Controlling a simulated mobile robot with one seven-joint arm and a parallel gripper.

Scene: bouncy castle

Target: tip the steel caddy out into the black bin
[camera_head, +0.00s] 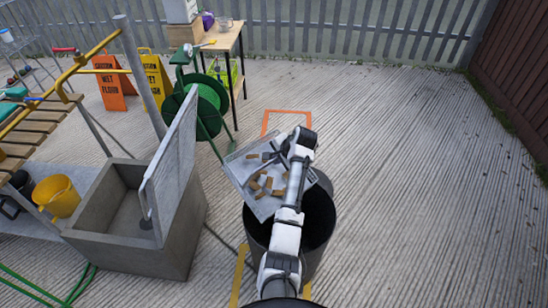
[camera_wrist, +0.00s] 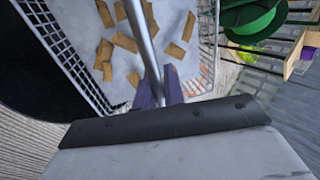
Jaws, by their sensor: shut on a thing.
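The steel caddy (camera_head: 238,172) is a pale wire-sided tray with several small brown pieces (camera_head: 268,184) lying on its floor. It hangs above the far left part of the black bin (camera_head: 322,225), partly covering its opening. In the wrist view the caddy's mesh side (camera_wrist: 62,48) and the brown pieces (camera_wrist: 125,42) show clearly. My gripper (camera_head: 285,146) is shut on the caddy's bar handle (camera_wrist: 143,38); the fingertips (camera_wrist: 158,92) show around its lower end. The dark bin opening (camera_wrist: 35,80) lies at the left. My arm hides part of the bin and caddy.
A concrete sink (camera_head: 130,215) with an upright pale panel stands left of the bin. A green hose reel (camera_head: 205,100) and wooden table (camera_head: 222,38) stand behind. An orange floor square (camera_head: 288,118) lies beyond the caddy. The paving at right is clear.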

